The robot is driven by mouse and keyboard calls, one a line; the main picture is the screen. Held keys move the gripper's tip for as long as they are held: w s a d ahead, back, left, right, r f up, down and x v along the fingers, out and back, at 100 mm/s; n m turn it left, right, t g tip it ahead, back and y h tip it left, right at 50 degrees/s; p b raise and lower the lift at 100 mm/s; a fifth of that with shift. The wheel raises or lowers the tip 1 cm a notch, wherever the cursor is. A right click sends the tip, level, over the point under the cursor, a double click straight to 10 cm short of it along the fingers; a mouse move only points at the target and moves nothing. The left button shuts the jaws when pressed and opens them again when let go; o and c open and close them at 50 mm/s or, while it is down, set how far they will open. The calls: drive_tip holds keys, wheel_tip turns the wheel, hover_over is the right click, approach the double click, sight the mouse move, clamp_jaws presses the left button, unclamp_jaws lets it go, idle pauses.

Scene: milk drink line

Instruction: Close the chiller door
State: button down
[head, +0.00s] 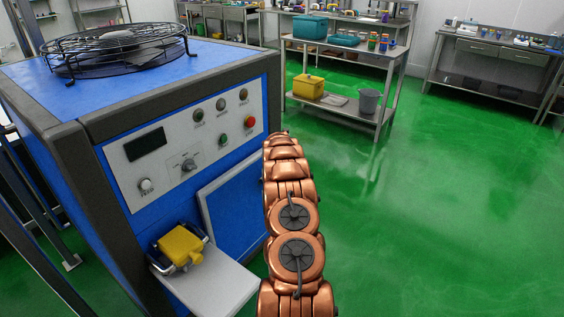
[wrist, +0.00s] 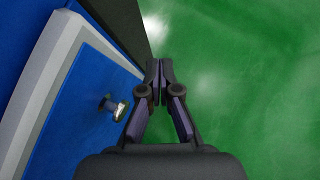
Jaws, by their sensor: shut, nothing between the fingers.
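The chiller (head: 85,180) is a large blue box with dark grey frame edges at the left of the head view. Its door (head: 232,198) is a blue panel with a pale grey border, low on the front face and partly hidden by my arm. The door (wrist: 72,125) fills the left of the wrist view, with a shiny round knob (wrist: 117,110) standing out from it. I cannot tell how far ajar it is. My gripper (wrist: 160,72) is shut and empty, just right of the knob and apart from it in the picture. In the head view my arm hides it.
A pale shelf (head: 215,292) sticks out low on the chiller front, with a yellow block-like part (head: 181,245) beside it. A control panel (head: 188,145) sits above the door. A metal rack (head: 345,97) stands behind. Green floor to the right is clear.

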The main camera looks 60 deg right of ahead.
drive_tip(key=shift+s+a+r, duration=0.15)
drive_tip(key=shift+s+r, duration=1.9)
